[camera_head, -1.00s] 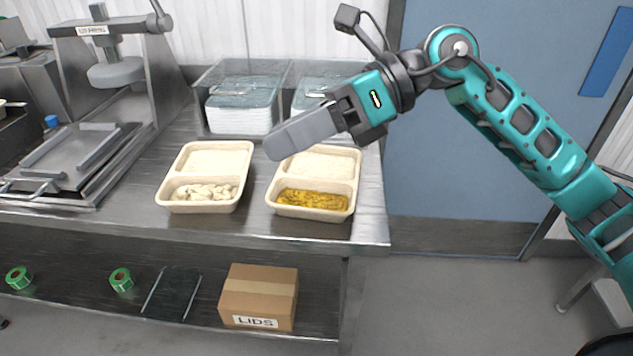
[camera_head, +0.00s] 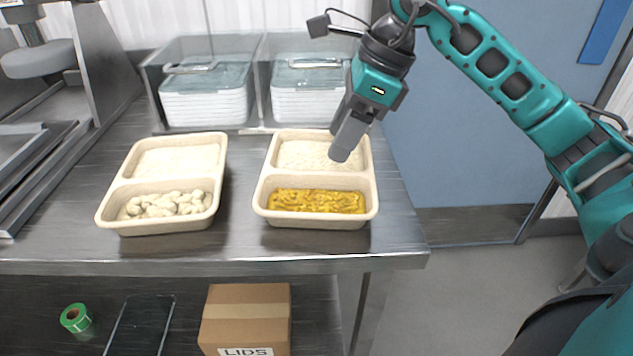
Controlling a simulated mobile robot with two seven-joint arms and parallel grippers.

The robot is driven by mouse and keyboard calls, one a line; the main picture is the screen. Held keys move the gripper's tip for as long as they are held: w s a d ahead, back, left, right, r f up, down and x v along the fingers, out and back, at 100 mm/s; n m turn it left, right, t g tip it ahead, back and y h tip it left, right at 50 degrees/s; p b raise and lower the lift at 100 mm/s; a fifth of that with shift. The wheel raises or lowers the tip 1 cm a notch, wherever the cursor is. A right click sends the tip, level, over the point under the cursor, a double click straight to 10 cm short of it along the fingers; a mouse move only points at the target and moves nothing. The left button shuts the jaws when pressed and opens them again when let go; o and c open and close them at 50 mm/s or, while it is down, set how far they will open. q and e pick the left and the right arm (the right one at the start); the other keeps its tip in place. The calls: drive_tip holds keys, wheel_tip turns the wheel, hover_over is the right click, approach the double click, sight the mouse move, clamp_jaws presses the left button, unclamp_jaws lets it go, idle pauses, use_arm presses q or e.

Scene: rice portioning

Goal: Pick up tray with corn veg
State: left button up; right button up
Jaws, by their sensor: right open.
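Two cream two-compartment trays stand on the steel table. The right tray (camera_head: 260,191) holds white rice in its back compartment and a yellow filling, which looks like the corn veg (camera_head: 316,201), in its front compartment. The left tray (camera_head: 109,204) holds rice at the back and pale chunks (camera_head: 168,204) in front. My right gripper (camera_head: 341,153) points down at the back right of the corn veg tray, over or near its rim. Its jaws are open and empty; I cannot tell whether it touches the tray. My left gripper is not in view.
Clear bins (camera_head: 205,95) with stacked white containers stand behind the trays. A metal sealing machine (camera_head: 40,130) is at the left. A cardboard box marked LIDS (camera_head: 247,312) and a green tape roll (camera_head: 76,318) are on the shelf below. Bare steel table lies between the trays.

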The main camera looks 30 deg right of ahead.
sight(322, 172)
drive_tip(key=x, duration=0.8)
drive_tip(key=shift+f+b, duration=0.2)
drive_tip(key=shift+b, duration=0.2)
drive_tip(key=c, duration=1)
drive_tip(key=shift+r, duration=0.1)
clamp_jaws()
